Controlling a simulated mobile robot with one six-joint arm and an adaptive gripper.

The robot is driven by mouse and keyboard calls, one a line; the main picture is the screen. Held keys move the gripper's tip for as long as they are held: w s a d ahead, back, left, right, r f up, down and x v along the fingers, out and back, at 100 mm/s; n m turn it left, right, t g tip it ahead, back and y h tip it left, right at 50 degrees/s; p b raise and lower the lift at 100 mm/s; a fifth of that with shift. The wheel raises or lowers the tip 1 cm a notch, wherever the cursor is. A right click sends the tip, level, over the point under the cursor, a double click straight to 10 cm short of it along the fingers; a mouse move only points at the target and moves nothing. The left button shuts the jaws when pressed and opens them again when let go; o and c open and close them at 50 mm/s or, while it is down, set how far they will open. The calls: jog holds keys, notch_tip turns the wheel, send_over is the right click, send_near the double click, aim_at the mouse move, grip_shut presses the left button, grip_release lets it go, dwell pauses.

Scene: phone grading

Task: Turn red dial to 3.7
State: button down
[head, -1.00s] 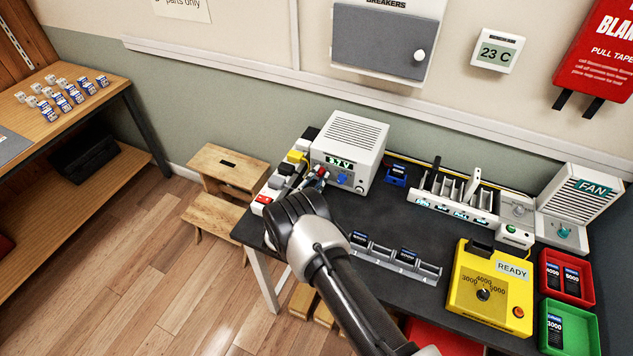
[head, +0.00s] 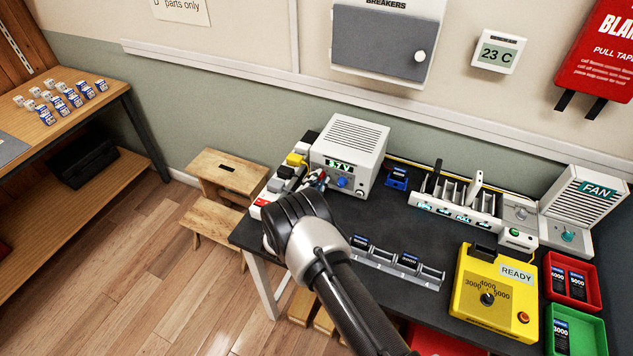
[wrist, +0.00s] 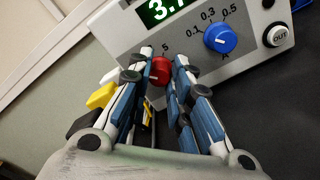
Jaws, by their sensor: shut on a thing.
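The white power supply (head: 350,140) stands at the left back of the dark bench. Its green display (head: 339,163) appears to read 3.7 V in the head view; the wrist view shows "3.7" at its cut-off edge (wrist: 158,10). The red dial (wrist: 159,71) is on its front, beside the blue dial (wrist: 220,37). My gripper (wrist: 163,74) is shut on the red dial, one finger on each side. In the head view my wrist hides most of the gripper (head: 318,180).
Yellow, grey and red blocks (head: 297,160) stand left of the power supply. A divided tray (head: 400,262) with dark phone batteries lies in front, right of my arm. The yellow tester (head: 494,295) and red and green bins are further right.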

jog(key=c, duration=1.5)
grip_release()
jog(key=shift+o, duration=0.2)
jog(key=shift+s, duration=0.1)
jog(key=v, duration=1.1)
jog(key=shift+s+a, duration=0.15)
jog(key=shift+s, duration=0.25)
jog(key=shift+r, duration=0.1)
